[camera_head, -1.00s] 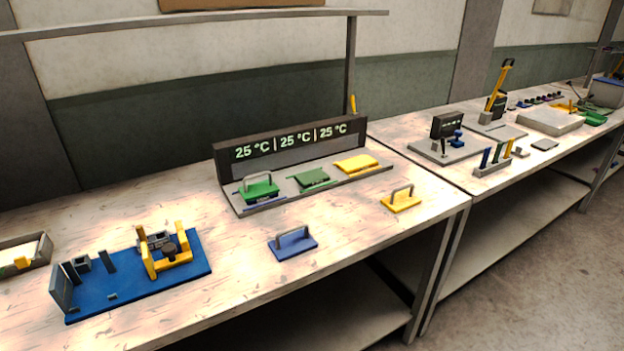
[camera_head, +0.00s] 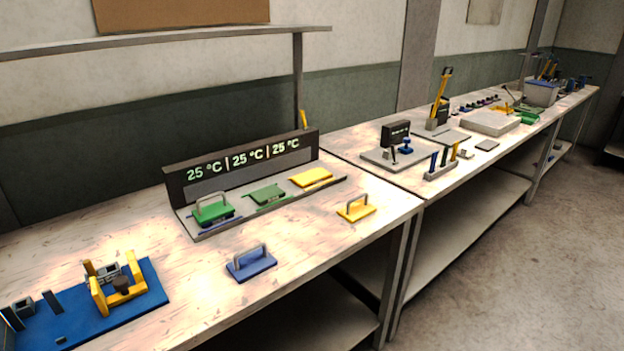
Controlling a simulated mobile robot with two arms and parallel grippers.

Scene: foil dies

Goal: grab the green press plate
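The green press plate (camera_head: 213,213) with a grey arched handle sits at the left end of the grey heating station (camera_head: 250,211), under the dark display (camera_head: 243,162) that reads 25 °C three times. A flat green block (camera_head: 267,194) without a handle lies in the middle place, and a flat yellow block (camera_head: 311,177) lies in the right place. A blue plate with a handle (camera_head: 251,265) and a yellow plate with a handle (camera_head: 356,210) stand on the table in front of the station. Neither of my grippers shows in the head view.
A blue base with a yellow clamp fixture (camera_head: 117,290) stands at the left front of the table. A second table to the right bears a grey stand (camera_head: 394,157), a small rack (camera_head: 441,170) and a grey box (camera_head: 490,122). Open floor (camera_head: 520,275) lies at the right.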

